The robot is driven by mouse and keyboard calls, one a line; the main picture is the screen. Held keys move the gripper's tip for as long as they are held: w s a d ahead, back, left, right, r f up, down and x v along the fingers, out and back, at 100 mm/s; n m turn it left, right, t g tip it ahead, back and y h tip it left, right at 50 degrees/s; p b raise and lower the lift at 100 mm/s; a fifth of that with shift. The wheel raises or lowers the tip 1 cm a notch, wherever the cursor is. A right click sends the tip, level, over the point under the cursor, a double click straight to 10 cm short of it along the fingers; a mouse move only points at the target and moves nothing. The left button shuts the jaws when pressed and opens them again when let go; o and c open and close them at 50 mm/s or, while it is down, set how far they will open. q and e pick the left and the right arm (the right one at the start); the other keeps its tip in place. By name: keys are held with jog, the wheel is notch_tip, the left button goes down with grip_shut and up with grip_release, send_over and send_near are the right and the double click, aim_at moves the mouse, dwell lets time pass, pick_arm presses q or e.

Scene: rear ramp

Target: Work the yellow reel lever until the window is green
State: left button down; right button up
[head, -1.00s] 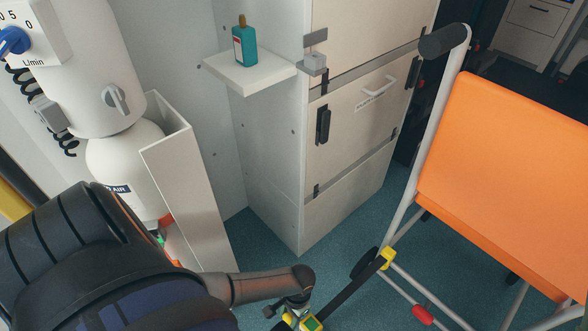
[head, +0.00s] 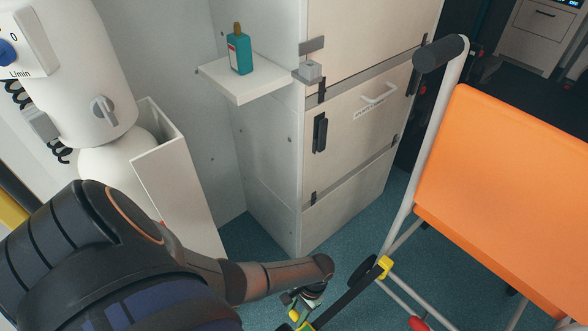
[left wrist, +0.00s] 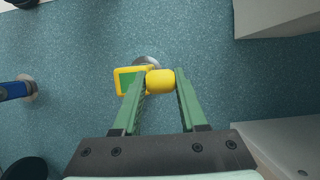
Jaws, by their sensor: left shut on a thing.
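The yellow reel lever knob (left wrist: 160,82) sits between the fingers of my left gripper (left wrist: 161,75), which is shut on it in the left wrist view. Just left of the knob is the yellow-framed reel housing (left wrist: 118,72) with its window (left wrist: 128,82), which looks green. A round grey metal part shows behind them. In the head view my left arm reaches in from the lower left, and the reel is mostly cut off at the bottom edge, with small yellow parts (head: 294,315) showing. My right gripper is in neither view.
An orange-seated chair (head: 500,180) with a grey frame stands at the right. A dark strap with a yellow buckle (head: 383,266) runs from its frame toward the reel. A cabinet (head: 345,150) and a shelf (head: 250,92) with a teal bottle (head: 240,55) stand behind. Blue floor lies between.

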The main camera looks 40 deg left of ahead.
pick_arm(q)
jog(key=shift+w+r, duration=0.1)
jog(key=shift+w, duration=0.3)
jog(key=c, duration=0.8)
grip_release()
jog(key=o, duration=0.4)
jog(key=shift+s, duration=0.25)
jog(key=shift+c, duration=0.2)
jog(key=p+v, duration=0.7)
jog(key=v, duration=0.5)
jog(key=shift+r, duration=0.2)
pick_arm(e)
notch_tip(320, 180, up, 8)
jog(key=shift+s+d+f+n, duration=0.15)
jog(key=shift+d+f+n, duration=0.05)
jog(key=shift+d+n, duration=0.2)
pick_arm(q)
jog(key=shift+w, duration=0.15)
